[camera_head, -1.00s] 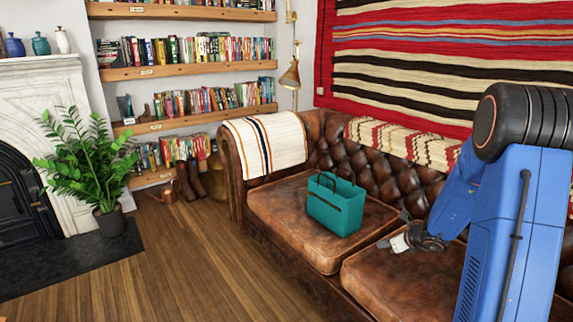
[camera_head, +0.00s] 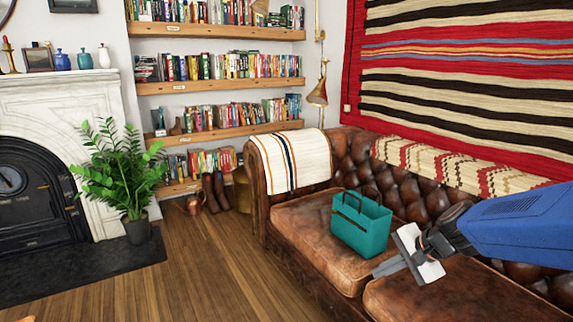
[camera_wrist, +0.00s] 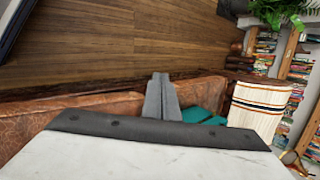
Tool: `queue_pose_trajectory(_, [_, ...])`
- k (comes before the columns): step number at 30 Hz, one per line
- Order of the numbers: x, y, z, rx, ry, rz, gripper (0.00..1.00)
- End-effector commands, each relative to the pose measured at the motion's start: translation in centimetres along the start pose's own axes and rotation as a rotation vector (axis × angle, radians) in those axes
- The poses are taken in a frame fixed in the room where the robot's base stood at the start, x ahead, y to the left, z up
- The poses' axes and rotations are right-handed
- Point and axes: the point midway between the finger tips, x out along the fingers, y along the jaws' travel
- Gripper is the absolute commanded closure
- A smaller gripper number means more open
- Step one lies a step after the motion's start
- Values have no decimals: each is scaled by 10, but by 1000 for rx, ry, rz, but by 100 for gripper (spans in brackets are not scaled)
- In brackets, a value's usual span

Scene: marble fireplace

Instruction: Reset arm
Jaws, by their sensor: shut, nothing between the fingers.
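My blue arm reaches in from the right in the head view. My gripper (camera_head: 388,267) is shut and empty, above the seat of the brown leather sofa (camera_head: 300,235), just right of and in front of a teal bag (camera_head: 360,228). In the wrist view my gripper (camera_wrist: 161,80) shows its two grey fingers together, pointing out over the sofa's front edge. The teal bag (camera_wrist: 203,114) shows in part behind the fingers there.
A striped throw (camera_head: 290,160) lies over the sofa's arm. A potted plant (camera_head: 120,175) stands by the white fireplace (camera_head: 75,105) at left. Bookshelves (camera_head: 215,88) line the back wall. The wooden floor (camera_head: 200,265) in front of the sofa is clear.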

Motion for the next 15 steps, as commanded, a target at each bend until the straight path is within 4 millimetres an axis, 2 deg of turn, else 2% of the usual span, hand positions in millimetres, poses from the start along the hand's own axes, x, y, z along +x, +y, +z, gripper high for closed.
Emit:
queue_pose_trajectory(1, [-9,6,12,-78,7,16,100])
queue_pose_trajectory(6, [-34,33,43,-328,29,91,100])
queue_pose_trajectory(15, [-80,88,76,-746,93,238,100])
